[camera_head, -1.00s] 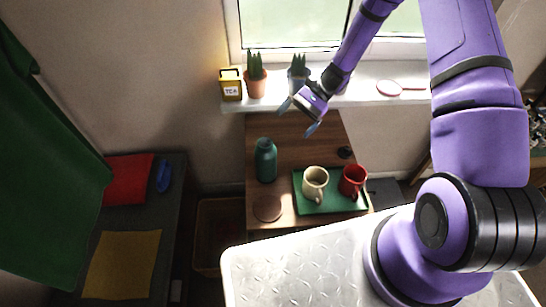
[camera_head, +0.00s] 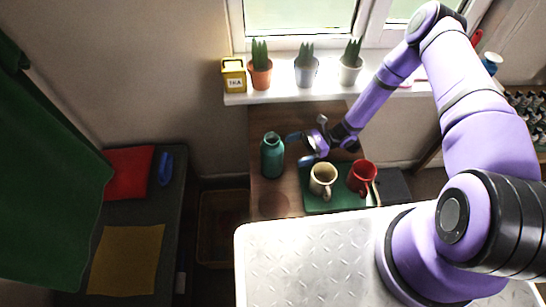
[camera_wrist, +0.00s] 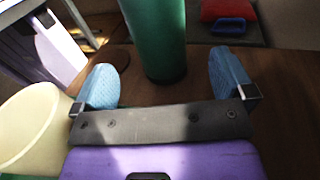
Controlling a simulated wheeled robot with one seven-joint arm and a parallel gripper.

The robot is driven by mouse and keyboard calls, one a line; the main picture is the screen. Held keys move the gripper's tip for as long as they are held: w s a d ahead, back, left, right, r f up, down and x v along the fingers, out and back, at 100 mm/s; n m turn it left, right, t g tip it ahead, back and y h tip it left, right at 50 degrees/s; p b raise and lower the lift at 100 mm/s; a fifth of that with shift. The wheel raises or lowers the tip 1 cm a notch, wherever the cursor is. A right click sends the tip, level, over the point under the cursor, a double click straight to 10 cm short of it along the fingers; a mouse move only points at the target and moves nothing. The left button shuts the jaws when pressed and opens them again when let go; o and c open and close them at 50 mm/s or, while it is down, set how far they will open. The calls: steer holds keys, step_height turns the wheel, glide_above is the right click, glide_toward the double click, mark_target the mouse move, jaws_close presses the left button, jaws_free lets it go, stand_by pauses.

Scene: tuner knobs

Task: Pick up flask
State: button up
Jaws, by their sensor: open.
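The flask (camera_head: 272,156) is a teal-green bottle standing upright on the wooden table, left of the green tray. My gripper (camera_head: 300,148) is just to its right, low over the table, with its fingers pointing toward the flask. In the wrist view the flask (camera_wrist: 155,38) stands ahead, between and beyond the two blue fingertips of my gripper (camera_wrist: 165,80). Its top is cut off there. The gripper is open and holds nothing; no contact with the flask is visible.
A cream mug (camera_head: 322,180) and a red mug (camera_head: 361,177) stand on the green tray (camera_head: 345,200), close to my gripper. A round brown coaster (camera_head: 273,205) lies in front of the flask. Potted plants and a yellow tea tin (camera_head: 233,77) line the windowsill.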

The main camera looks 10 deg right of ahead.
mark_target(272, 158)
steer(key=x, duration=0.9)
steer(key=shift+s+a+f, duration=0.1)
steer(key=shift+s, duration=0.05)
steer(key=c, duration=1.3)
steer(key=shift+r, duration=0.2)
